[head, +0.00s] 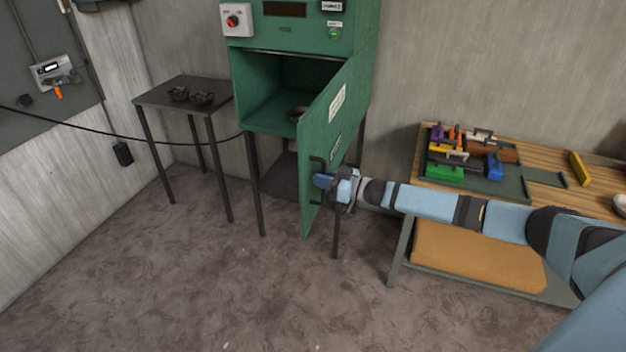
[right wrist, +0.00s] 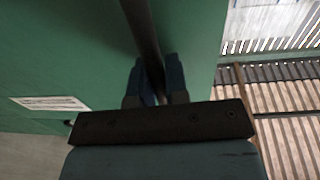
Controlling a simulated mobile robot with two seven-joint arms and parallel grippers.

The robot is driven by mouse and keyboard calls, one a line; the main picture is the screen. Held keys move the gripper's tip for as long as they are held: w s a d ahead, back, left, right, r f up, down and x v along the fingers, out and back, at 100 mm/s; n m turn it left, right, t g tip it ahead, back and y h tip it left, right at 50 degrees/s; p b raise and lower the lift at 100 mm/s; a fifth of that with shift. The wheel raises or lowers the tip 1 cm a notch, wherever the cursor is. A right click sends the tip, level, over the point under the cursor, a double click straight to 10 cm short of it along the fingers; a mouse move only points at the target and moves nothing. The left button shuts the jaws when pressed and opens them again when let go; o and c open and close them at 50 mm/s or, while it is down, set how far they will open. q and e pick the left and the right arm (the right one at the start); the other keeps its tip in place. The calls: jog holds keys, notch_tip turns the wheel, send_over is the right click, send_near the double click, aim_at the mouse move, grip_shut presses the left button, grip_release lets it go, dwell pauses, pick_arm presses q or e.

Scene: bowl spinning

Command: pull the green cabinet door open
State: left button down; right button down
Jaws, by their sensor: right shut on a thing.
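The green cabinet (head: 365,80) stands against the back wall on dark legs. Its green door (head: 325,135) is swung well open, hinged on the right, and the inside shows, with a dark round object (head: 297,113) on its floor. My right gripper (head: 322,180) is at the door's lower front edge, shut on the dark bar handle (head: 314,166). In the right wrist view the two blue fingers (right wrist: 156,85) close around the dark handle bar (right wrist: 140,28), close to the green door face (right wrist: 60,60). My left gripper is not in view.
A small dark table (head: 165,95) with dark items stands left of the cabinet. A wooden workbench (head: 410,165) with a tray of colored blocks stands to the right. A cable (head: 110,133) hangs across the left. The floor in front is clear.

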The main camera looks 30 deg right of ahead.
jog(key=shift+s+d+y, duration=0.2)
jog(key=shift+s+y, duration=0.1)
jog(key=c, duration=1.1)
grip_release()
jog(key=shift+c, duration=0.2)
jog(key=b+v, duration=0.2)
jog(key=v, duration=1.1)
jog(key=shift+s+d+r, duration=0.2)
jog(key=shift+s, duration=0.15)
jog(key=shift+f, duration=0.1)
